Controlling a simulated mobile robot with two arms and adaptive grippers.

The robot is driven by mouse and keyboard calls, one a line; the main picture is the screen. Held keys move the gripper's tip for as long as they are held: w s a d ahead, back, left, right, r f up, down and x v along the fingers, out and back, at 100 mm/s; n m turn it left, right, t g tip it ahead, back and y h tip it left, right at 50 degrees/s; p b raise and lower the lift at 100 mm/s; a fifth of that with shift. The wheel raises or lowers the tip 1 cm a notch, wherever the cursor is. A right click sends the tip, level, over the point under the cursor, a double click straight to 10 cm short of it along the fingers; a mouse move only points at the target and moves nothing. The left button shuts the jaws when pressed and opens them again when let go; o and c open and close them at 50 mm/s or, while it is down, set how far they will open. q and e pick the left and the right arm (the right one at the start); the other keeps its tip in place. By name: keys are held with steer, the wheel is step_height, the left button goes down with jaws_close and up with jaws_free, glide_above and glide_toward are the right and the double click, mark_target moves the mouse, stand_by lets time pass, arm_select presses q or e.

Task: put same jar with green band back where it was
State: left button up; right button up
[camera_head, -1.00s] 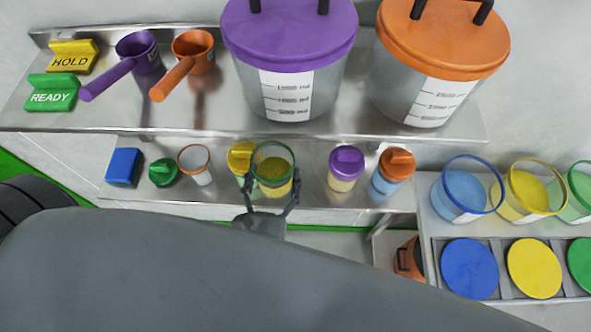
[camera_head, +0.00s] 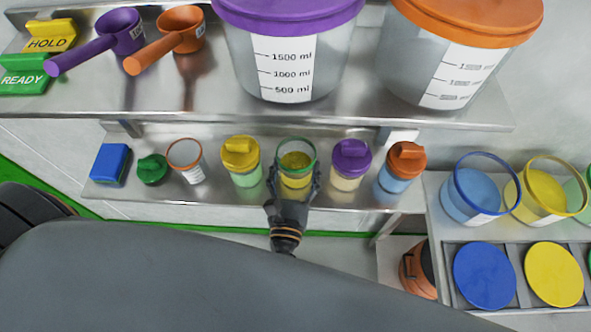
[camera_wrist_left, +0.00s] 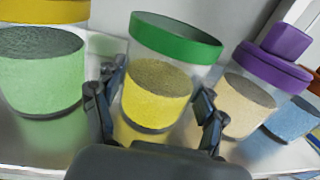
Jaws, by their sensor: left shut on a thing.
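The jar with the green band (camera_head: 296,176) is clear, open at the top and holds yellow powder. It is on or just above the lower steel shelf, between the yellow-lidded jar (camera_head: 241,160) and the purple-lidded jar (camera_head: 350,164). My left gripper (camera_head: 292,188) is shut on it, with a finger on each side. In the left wrist view the green-banded jar (camera_wrist_left: 155,95) stands nearly upright between the fingers, slightly tilted in the picture. I cannot tell whether its base touches the shelf. My right gripper is not in view.
The lower shelf (camera_head: 223,198) also carries a blue block (camera_head: 110,164), a green lid (camera_head: 152,169), an orange-rimmed cup (camera_head: 187,160) and an orange-lidded jar (camera_head: 400,168). The upper shelf (camera_head: 200,98) overhangs behind. Open tubs, including a blue-rimmed one (camera_head: 474,190), stand at right.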

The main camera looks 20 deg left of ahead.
arm_select(q)
steer(key=shift+f+b, duration=0.15)
steer(key=shift+b, duration=0.15)
steer(key=o, duration=1.8)
steer(key=shift+o, duration=0.2)
steer(key=shift+s+r+p, duration=0.15)
steer(key=shift+r+p, duration=0.1)
steer(key=shift+p, duration=0.05)
steer(key=s+d+b, duration=0.2)
steer(key=s+b, duration=0.3)
steer(key=s, duration=0.6)
steer(key=shift+s+d, duration=0.15)
steer(key=shift+s, duration=0.15)
steer(key=shift+f, duration=0.1)
